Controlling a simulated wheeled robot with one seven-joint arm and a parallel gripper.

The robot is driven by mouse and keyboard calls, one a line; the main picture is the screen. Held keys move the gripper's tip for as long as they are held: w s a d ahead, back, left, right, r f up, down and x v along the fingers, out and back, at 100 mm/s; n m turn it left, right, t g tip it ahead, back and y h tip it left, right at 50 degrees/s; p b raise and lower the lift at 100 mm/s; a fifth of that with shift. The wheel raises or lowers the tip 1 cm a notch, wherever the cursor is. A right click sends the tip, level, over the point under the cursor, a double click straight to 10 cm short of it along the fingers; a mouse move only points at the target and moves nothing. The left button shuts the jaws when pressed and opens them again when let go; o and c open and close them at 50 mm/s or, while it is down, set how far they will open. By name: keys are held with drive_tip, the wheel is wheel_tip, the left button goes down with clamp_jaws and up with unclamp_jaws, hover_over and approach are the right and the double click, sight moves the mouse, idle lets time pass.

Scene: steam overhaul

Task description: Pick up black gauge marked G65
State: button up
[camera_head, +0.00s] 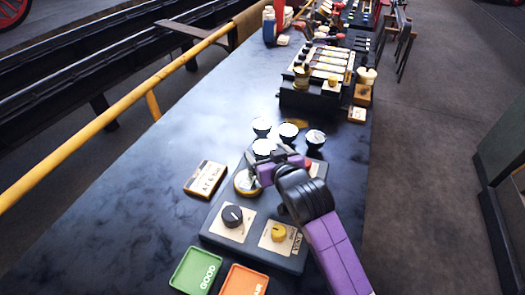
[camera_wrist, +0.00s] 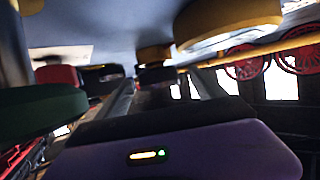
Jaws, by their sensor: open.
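Several round gauges with dark bodies and white faces stand together on the dark table in the head view: a left one (camera_head: 262,126), a middle one (camera_head: 288,131), a right one (camera_head: 315,138) and a nearer one (camera_head: 264,148). Their markings are too small to read, so I cannot tell which is G65. A brass-rimmed gauge (camera_head: 246,183) lies just left of my gripper. My purple and black gripper (camera_head: 268,168) is open, low over the table, just on the near side of the nearest white-faced gauge. The wrist view is blurred and shows no readable gauge mark.
A dark panel with a black knob (camera_head: 233,215) and a yellow knob (camera_head: 279,232) lies beneath my arm. A green GOOD tray (camera_head: 194,270), an orange tray (camera_head: 245,281) and a label block (camera_head: 205,178) are nearby. A rack (camera_head: 318,85) stands farther back. The table's left side is clear.

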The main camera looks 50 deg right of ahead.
sight(260, 144)
drive_tip(key=x, duration=0.5)
drive_tip(key=shift+w+d+r+p, duration=0.1)
drive_tip(key=shift+w+d+p, duration=0.2)
drive_tip(key=shift+p, duration=0.05)
drive_tip(key=shift+c, duration=0.5)
drive_tip(key=c, duration=1.4)
drive_tip(key=shift+c, duration=0.8)
drive_tip(key=shift+r, duration=0.15)
